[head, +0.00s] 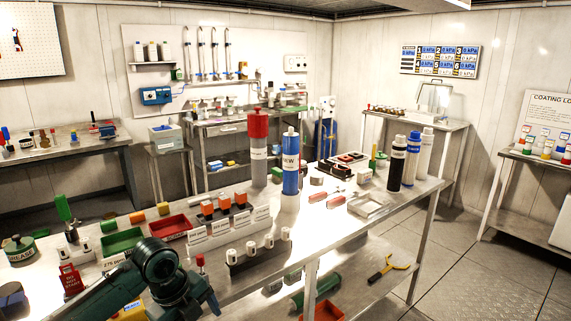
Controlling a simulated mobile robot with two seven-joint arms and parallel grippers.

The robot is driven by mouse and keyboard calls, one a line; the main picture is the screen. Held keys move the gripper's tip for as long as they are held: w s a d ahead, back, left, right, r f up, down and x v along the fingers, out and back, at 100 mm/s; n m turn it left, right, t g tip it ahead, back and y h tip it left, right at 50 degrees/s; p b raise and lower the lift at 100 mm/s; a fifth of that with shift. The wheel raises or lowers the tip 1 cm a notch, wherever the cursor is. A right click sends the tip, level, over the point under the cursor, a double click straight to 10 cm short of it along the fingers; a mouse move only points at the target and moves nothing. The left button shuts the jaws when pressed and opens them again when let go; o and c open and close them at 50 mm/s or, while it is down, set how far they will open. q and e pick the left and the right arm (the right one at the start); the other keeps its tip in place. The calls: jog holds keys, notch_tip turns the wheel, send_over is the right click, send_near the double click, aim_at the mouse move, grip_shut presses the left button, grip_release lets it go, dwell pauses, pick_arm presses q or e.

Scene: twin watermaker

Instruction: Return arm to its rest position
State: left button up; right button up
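My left arm, dark green, comes in at the bottom left over the near edge of the workbench (340,244). It bends at a rounded joint and points downward. My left gripper (207,301) is partly seen at the arm's end, near the bottom edge of the view. Its fingers are too unclear to tell open from shut, and no held object shows. My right arm and gripper are not in view.
A red-topped grey cylinder (258,150) and a blue cylinder (290,165) stand upright mid-bench. Green (122,242) and red (170,228) trays lie beyond my arm. A white-knobbed rack (258,251) is to its right. Black, blue and white bottles stand farther right.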

pick_arm(q)
jog(key=s+d+f+n+t+h, duration=0.4)
jog(key=s+d+f+n, duration=0.45)
jog(key=f, duration=0.35)
jog(key=s+a+f+n+t+y, duration=0.1)
jog(key=s+a+n+t, duration=0.1)
jog(key=s+n, duration=0.4)
jog(key=s+a+f+n+t+y, duration=0.1)
jog(key=s+a+n+t, duration=0.1)
jog(key=s+n, duration=0.4)
jog(key=shift+a+n+t+y, duration=0.25)
jog(key=shift+n+t+y, duration=0.15)
jog(key=shift+n+t, duration=0.4)
jog(key=shift+f, duration=0.1)
jog(key=shift+c, duration=0.5)
